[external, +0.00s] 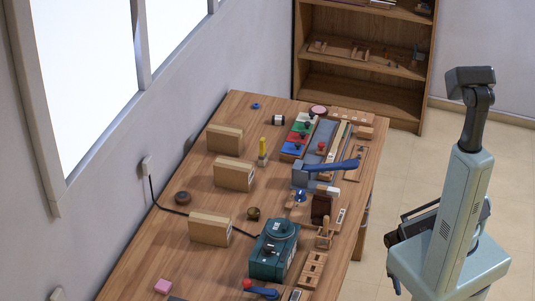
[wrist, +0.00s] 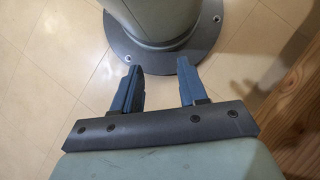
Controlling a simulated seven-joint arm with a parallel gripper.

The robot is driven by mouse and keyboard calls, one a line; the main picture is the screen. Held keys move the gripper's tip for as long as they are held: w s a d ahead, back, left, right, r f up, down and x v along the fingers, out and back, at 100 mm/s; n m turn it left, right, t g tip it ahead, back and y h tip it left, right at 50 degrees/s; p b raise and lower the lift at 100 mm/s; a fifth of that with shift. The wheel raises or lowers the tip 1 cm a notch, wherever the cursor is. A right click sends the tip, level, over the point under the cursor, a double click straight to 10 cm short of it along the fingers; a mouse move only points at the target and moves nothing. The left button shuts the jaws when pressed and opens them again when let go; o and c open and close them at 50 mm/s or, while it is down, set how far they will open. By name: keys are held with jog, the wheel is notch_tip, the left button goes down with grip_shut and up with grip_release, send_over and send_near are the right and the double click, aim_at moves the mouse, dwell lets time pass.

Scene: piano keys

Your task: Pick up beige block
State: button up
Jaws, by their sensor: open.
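Several tan-beige box-shaped blocks stand along the left side of the table in the external view: a far one (external: 225,138), a middle one (external: 234,174) and a near one (external: 210,229). A smaller tan block (external: 365,133) lies at the far right corner. I cannot tell which one is the beige block of the task. My gripper (wrist: 157,68) is open and empty in the wrist view, its two blue-grey fingers apart above the floor and my round base plate. It is off the table, and its fingers cannot be made out clearly in the external view.
The wooden table (external: 150,245) also holds a teal machine (external: 274,249), a blue lever device (external: 325,168), a coloured board (external: 297,135), a yellow-topped piece (external: 263,148) and a pink block (external: 162,286). A shelf (external: 365,75) stands behind. Wooden furniture shows at right in the wrist view.

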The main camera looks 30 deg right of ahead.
jog(key=shift+o, duration=0.3)
jog(key=o, duration=0.5)
jog(key=shift+c, duration=0.2)
jog(key=shift+w, duration=0.1)
